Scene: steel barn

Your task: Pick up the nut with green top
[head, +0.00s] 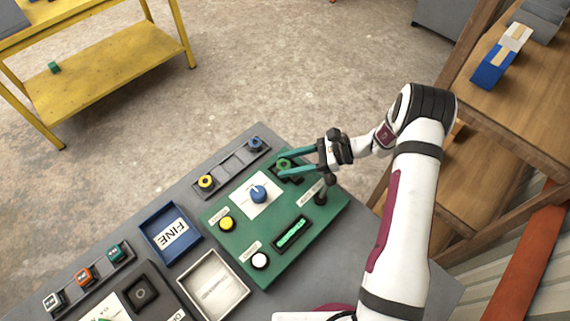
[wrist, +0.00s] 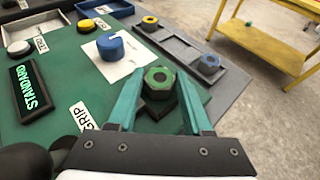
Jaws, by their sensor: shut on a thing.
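The nut with the green top (wrist: 159,81) is between the two teal fingers of my gripper (wrist: 157,103) in the wrist view. The fingers are shut on its sides. It sits over a dark square spot on the green panel; I cannot tell whether it touches the panel. In the head view the nut (head: 284,164) shows at the fingertips of my gripper (head: 284,164), near the panel's far right corner.
A blue knob (head: 258,193) on a white card stands left of the nut. A grey rack (head: 228,165) beyond it holds a yellow-topped nut (head: 206,181) and a blue-topped nut (head: 255,144). A lit display (head: 291,233), a yellow button (head: 227,223) and a white button (head: 260,260) are on the green panel (head: 318,238).

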